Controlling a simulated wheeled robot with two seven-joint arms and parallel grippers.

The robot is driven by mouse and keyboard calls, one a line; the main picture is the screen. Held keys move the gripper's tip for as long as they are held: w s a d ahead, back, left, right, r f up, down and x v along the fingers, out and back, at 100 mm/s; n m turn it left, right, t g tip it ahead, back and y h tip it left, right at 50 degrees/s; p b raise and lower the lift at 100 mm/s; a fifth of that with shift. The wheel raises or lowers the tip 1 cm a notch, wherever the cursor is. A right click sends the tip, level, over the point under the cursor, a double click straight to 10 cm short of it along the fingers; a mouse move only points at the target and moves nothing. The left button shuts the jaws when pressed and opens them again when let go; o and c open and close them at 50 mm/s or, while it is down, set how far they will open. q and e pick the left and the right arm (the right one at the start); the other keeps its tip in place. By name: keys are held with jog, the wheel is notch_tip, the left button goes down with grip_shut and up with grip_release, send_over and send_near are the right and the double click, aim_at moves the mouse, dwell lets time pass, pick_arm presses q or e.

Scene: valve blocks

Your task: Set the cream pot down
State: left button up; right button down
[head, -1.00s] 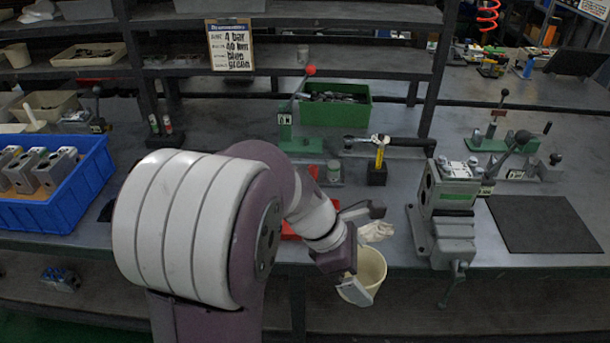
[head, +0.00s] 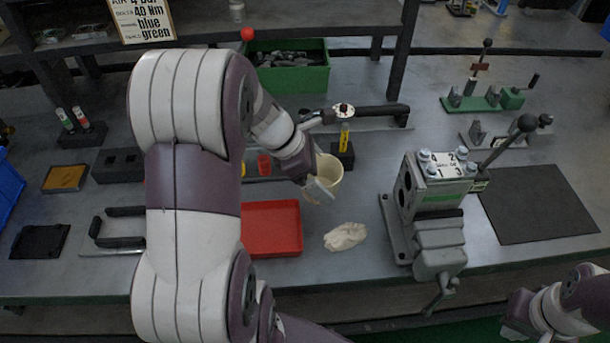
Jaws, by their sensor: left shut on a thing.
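The cream pot (head: 326,176) is in the middle of the head view, over the bench between the red tray and the vise. My left gripper (head: 318,185) is shut on the pot's near side, with one finger across its outer wall. The pot looks roughly upright with its open mouth up. I cannot tell whether its bottom touches the bench, as the arm and finger hide part of it. My right arm shows at the lower right, in front of the bench; its fingertips are not clearly visible.
A red tray (head: 272,229) and a crumpled pale cloth (head: 345,237) lie just in front of the pot. A vise with a valve block (head: 442,178) stands to the right, beside a dark mat (head: 536,203). A torque wrench (head: 368,113) lies behind. A green bin (head: 290,74) is farther back.

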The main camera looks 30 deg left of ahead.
pick_arm(q)
jog(key=w+a+f, duration=0.1)
jog(key=w, duration=0.1)
jog(key=w+a+f, duration=0.1)
jog(key=f, duration=0.1)
jog(key=shift+w+a, duration=0.3)
jog(key=shift+w, duration=0.05)
jog(key=f, duration=0.3)
jog(key=shift+s+d+f+b, duration=0.1)
jog(key=shift+s+f+b, duration=0.15)
jog(key=shift+b, duration=0.15)
jog(key=shift+w, duration=0.2)
jog(key=shift+s+f, duration=0.1)
jog(key=shift+f, duration=0.1)
jog(key=o, duration=0.7)
